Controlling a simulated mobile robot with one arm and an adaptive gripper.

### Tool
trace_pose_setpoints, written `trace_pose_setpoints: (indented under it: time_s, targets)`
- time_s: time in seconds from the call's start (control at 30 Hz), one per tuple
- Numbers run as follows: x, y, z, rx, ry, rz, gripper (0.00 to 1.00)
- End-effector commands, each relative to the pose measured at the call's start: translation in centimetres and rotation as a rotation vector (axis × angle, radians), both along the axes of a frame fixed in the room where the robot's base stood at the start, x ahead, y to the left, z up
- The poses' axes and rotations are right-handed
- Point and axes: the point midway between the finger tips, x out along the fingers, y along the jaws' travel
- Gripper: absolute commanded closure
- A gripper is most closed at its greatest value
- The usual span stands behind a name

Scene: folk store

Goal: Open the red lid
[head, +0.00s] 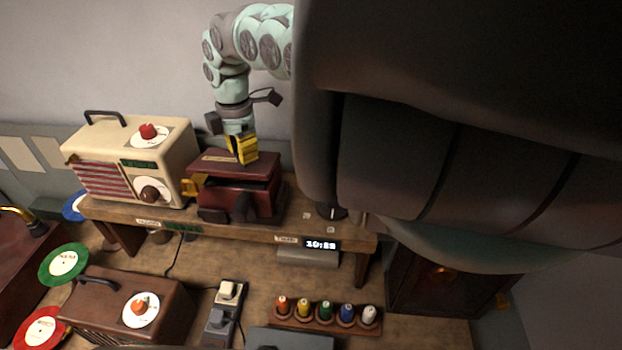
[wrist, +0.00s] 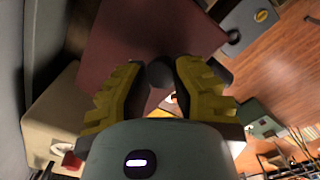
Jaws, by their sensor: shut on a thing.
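The red lid (head: 222,160) is the dark red top of a box (head: 232,202) on the wooden shelf. A dark gap shows under the lid's front edge, so it looks slightly raised; how far is hard to tell. My gripper (head: 243,150) reaches down onto the lid from above, its yellow fingers at the lid's top. In the wrist view the dark red lid (wrist: 140,35) fills the upper middle. My gripper (wrist: 158,76) has its fingers on either side of a dark round knob (wrist: 159,73) and is shut on it.
A cream radio (head: 115,165) stands close on the left of the box. A timer (head: 310,248) is below the shelf edge (head: 260,233). A brown radio (head: 110,310), coloured records and a rack of coloured pegs (head: 325,318) are lower down. My own dark body hides the right side.

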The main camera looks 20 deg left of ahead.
Motion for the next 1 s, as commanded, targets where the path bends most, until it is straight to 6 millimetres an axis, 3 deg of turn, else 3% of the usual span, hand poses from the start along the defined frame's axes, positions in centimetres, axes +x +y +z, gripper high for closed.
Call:
trace_pose_setpoints:
  time_s: [0.03,0.2,0.23,0.53,0.83,1.0]
  targets:
    - [1.0,-0.1,0.2,0.017,-0.021,-0.014,1.00]
    - [1.0,-0.1,0.2,0.016,-0.020,-0.014,1.00]
    - [1.0,-0.1,0.2,0.015,-0.020,-0.014,0.72]
    - [0.7,-0.3,0.1,0.006,-0.010,-0.013,0.41]
    - [0.6,-0.3,0.2,0.003,-0.005,-0.013,0.39]
    - [0.7,-0.3,2.1,0.005,-0.009,-0.014,0.39]
